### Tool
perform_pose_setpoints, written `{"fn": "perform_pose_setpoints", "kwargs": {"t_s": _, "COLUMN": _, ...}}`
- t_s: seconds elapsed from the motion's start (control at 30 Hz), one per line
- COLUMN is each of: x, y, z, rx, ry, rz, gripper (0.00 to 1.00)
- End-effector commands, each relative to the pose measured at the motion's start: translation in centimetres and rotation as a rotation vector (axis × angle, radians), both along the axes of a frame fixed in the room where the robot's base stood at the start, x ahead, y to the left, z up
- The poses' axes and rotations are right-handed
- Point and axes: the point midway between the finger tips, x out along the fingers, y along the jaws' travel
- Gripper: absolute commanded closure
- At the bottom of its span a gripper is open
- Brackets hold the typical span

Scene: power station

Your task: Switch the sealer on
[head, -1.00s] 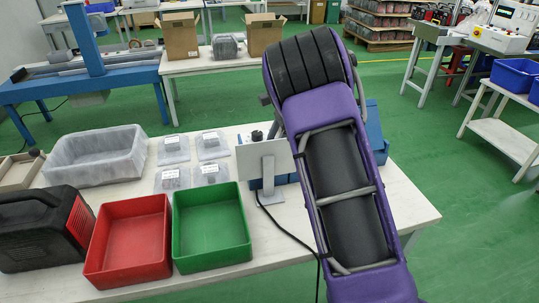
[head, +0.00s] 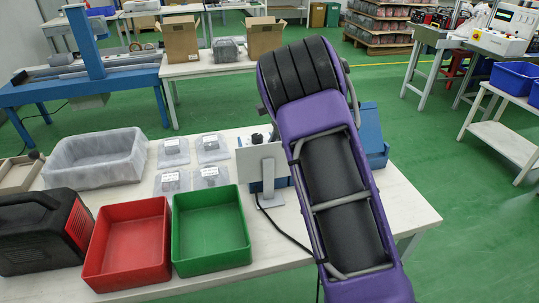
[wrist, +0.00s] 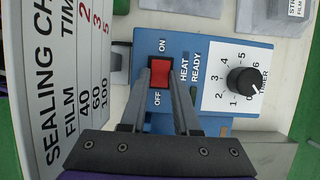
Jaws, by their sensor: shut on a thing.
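The sealer (wrist: 200,45) is a blue box whose top panel fills the middle of the wrist view. In the head view the sealer (head: 375,145) is largely hidden behind my arm. Its red rocker switch (wrist: 160,68) sits between ON and OFF labels. My gripper (wrist: 160,75) has its two grey fingers close together on either side of the red switch, shut on it. The fingers hide part of the switch, so I cannot tell its position. The gripper is hidden in the head view.
A black timer knob (wrist: 243,81) is right of the switch, by HEAT and READY labels. A white sealing chart (wrist: 75,75) stands left. On the table are a red bin (head: 130,240), a green bin (head: 210,230), a clear tub (head: 95,157) and a black machine (head: 40,230).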

Motion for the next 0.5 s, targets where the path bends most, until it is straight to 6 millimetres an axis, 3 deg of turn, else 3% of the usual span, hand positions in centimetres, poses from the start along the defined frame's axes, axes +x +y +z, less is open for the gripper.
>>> {"fn": "perform_pose_setpoints", "kwargs": {"t_s": 0.17, "x": -0.1, "y": 0.2, "z": 0.4, "rx": -0.034, "ry": -0.004, "rz": 0.002, "gripper": 1.0}}
{"fn": "perform_pose_setpoints", "kwargs": {"t_s": 0.5, "x": -0.4, "y": 1.1, "z": 0.8, "rx": -0.308, "ry": -0.057, "rz": 0.006, "gripper": 1.0}}
